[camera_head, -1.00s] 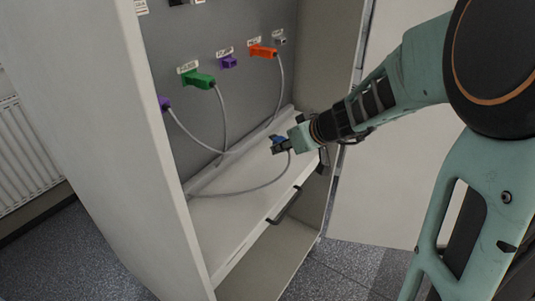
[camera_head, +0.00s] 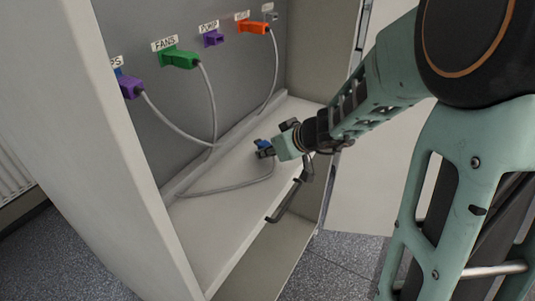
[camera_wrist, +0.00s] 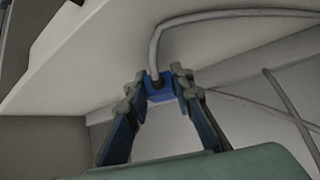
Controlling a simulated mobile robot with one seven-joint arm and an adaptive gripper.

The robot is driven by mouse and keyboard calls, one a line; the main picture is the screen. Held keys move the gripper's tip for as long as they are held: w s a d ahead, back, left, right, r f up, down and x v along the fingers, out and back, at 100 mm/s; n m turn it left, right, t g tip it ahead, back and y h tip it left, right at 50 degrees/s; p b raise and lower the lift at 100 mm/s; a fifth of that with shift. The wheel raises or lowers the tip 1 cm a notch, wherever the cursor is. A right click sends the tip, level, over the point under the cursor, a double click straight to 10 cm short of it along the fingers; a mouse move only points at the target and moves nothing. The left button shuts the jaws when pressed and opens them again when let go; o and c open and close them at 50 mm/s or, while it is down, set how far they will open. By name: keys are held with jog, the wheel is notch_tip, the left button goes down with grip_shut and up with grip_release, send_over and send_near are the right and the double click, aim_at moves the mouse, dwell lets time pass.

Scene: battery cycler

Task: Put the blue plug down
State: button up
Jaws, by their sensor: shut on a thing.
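The blue plug (camera_wrist: 160,88) is between the two fingers of my gripper (camera_wrist: 160,86) in the wrist view, with its grey cable running off from its end. In the head view my gripper (camera_head: 265,149) holds the blue plug (camera_head: 262,143) just over the white shelf (camera_head: 222,217) of the cabinet. The fingers hide part of the plug. I cannot tell whether the plug touches the shelf.
A purple plug (camera_head: 131,88), a green plug (camera_head: 181,58) and an orange plug (camera_head: 252,27) sit in the cabinet's back panel, with grey cables hanging down. A dark handle (camera_head: 285,202) is at the shelf's front edge. The shelf's front part is clear.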

jog(key=shift+f+b, duration=0.7)
jog(key=shift+b, duration=0.3)
jog(key=o, duration=0.9)
jog(key=shift+c, duration=0.2)
jog(key=shift+r, duration=0.15)
jog(key=r+p, duration=0.1)
jog(key=p, duration=0.1)
jog(key=shift+r+p, duration=0.25)
jog(key=shift+p, duration=0.15)
jog(key=p+v, duration=0.3)
jog(key=v, duration=0.8)
jog(key=shift+s+d, duration=0.2)
jog(key=shift+s, duration=0.1)
